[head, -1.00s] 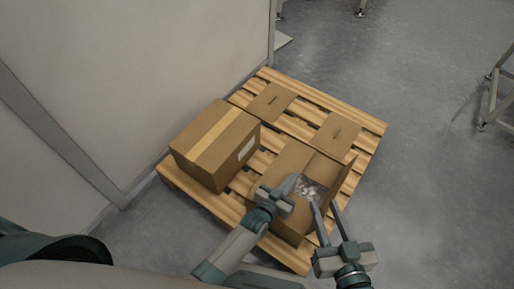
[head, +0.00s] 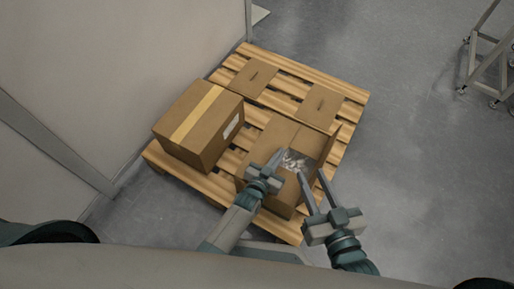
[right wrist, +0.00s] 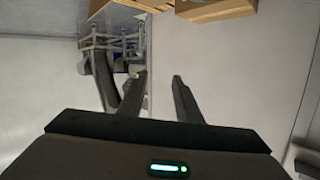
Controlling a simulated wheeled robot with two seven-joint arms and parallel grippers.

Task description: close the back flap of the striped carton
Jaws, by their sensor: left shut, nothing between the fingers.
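An open brown carton (head: 268,134) stands at the right front of the pallet in the head view, with pale grey contents (head: 293,161) inside. One flap (head: 330,146) stands up on its right side; I see no clear stripe on this carton. A shut carton with a tan tape stripe (head: 197,117) stands to its left. My left gripper (head: 277,155) is shut and empty over the front left of the open carton, hiding part of it. My right gripper (head: 312,173) is open and empty at the carton's right front; its spread fingers also show in the right wrist view (right wrist: 158,77).
The wooden pallet (head: 350,92) carries both cartons and two flat brown slotted panels (head: 253,77) (head: 319,103) at the back. A light wall (head: 120,65) stands close on the left. A metal frame (head: 480,65) stands at far right. The floor between is clear.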

